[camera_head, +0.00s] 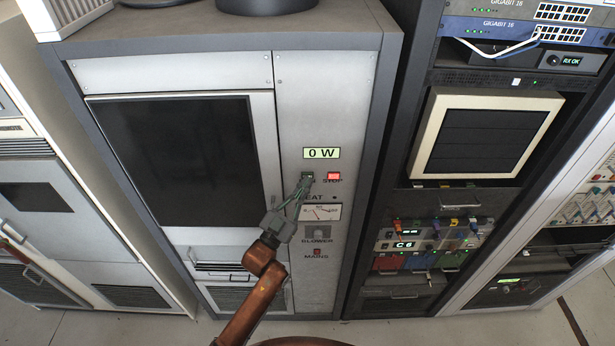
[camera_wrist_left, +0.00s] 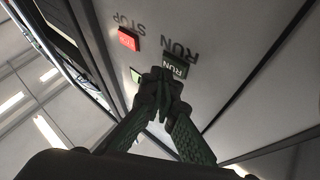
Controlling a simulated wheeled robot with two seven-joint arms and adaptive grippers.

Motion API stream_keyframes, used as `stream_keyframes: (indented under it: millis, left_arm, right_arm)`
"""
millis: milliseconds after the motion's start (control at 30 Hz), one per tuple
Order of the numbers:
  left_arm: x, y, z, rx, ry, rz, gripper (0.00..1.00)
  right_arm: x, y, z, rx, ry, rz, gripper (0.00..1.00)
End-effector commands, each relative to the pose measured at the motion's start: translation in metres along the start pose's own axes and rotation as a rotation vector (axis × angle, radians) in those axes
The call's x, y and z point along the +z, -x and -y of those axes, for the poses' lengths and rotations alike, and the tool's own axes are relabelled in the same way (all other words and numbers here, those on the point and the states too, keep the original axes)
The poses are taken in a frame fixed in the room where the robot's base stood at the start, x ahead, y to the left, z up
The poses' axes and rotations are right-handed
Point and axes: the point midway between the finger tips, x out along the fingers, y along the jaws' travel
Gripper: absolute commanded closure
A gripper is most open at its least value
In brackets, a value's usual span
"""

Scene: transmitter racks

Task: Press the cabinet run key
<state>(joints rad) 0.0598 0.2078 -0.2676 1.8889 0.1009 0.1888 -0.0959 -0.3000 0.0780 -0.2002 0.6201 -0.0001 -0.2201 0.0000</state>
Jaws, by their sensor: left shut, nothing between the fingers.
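The cabinet (camera_head: 305,100) stands in the middle with a light grey control panel. My right gripper is not in view.
A display reading 0 W (camera_head: 321,153) is above the keys, and a meter (camera_head: 320,212) is below. A dark window (camera_head: 180,160) fills the cabinet's left side. A rack with a cream-framed screen (camera_head: 485,135) stands to the right. The floor in front shows bare patches.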

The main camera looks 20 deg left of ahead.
Motion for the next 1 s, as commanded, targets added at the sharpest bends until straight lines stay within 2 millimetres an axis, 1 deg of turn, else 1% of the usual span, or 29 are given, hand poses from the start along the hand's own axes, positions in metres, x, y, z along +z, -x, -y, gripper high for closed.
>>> stream_keyframes:
  millis: [367,1000]
  left_arm:
    - [0.0015,-0.0026,0.0018,0.0,0.0,-0.001,1.0]
    - [0.0037,-0.0047,0.0036,0.0,0.0,0.001,1.0]
  right_arm:
    - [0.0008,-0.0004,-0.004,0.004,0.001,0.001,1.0]
    - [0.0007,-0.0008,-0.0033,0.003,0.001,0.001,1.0]
